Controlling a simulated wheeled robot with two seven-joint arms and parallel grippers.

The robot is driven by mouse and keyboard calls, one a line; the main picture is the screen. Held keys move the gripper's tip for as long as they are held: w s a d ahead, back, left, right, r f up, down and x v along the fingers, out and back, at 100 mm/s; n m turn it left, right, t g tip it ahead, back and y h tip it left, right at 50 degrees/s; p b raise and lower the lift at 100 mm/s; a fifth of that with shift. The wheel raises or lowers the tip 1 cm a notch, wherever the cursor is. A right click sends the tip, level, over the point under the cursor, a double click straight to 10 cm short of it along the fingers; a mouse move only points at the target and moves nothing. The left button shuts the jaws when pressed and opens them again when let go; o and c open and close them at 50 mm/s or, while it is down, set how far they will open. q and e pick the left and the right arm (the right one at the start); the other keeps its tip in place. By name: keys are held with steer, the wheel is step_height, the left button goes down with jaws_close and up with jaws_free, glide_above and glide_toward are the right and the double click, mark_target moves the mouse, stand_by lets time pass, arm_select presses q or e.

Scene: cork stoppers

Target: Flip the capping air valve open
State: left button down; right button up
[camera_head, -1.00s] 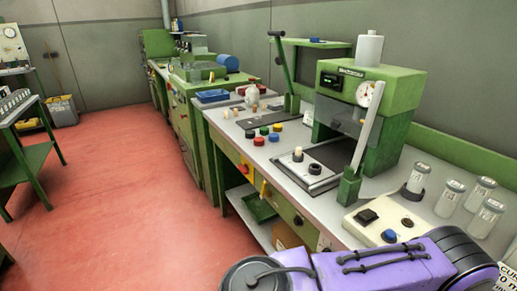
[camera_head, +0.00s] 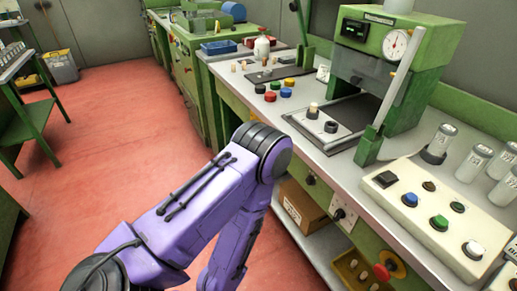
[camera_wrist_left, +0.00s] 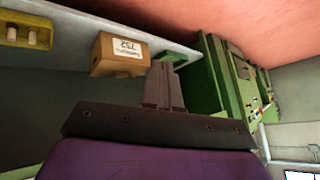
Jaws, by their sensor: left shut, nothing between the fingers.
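I cannot tell for sure which fitting is the capping air valve. In the head view, a small white plate with a dark centre (camera_head: 342,214) is on the green bench front, with a dark knob (camera_head: 311,180) up and left of it. My purple left arm (camera_head: 215,190) bends down in front of the bench, and its gripper is out of the head view. In the left wrist view my left gripper (camera_wrist_left: 164,68) is shut and empty, with its fingers pointing toward the lower shelf area. My right gripper is not in view.
A cardboard box (camera_head: 304,205) sits on the lower shelf; it also shows in the left wrist view (camera_wrist_left: 120,55). A white button box (camera_head: 435,215) and green press (camera_head: 400,75) stand on top.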

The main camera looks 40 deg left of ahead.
arm_select(q)
steer(key=w+d+r+m+t+y+b, duration=0.1)
steer(key=w+r+m+t+y+b, duration=0.25)
steer(key=w+r+m+t, duration=1.1)
steer(key=w+a+r+g, duration=0.1)
steer(key=w+a+r, duration=0.1)
steer(key=w, duration=0.2)
steer(key=w+a+r+m+g, duration=0.1)
steer(key=w+a+r, duration=0.1)
steer(key=w, duration=0.3)
steer(key=w+a+r+m+g+p, duration=0.1)
steer(key=w+a+r, duration=0.1)
steer(key=w, duration=0.3)
steer(key=shift+w+a+r, duration=0.15)
steer(key=shift+a+r, duration=0.05)
steer(key=shift+a, duration=0.25)
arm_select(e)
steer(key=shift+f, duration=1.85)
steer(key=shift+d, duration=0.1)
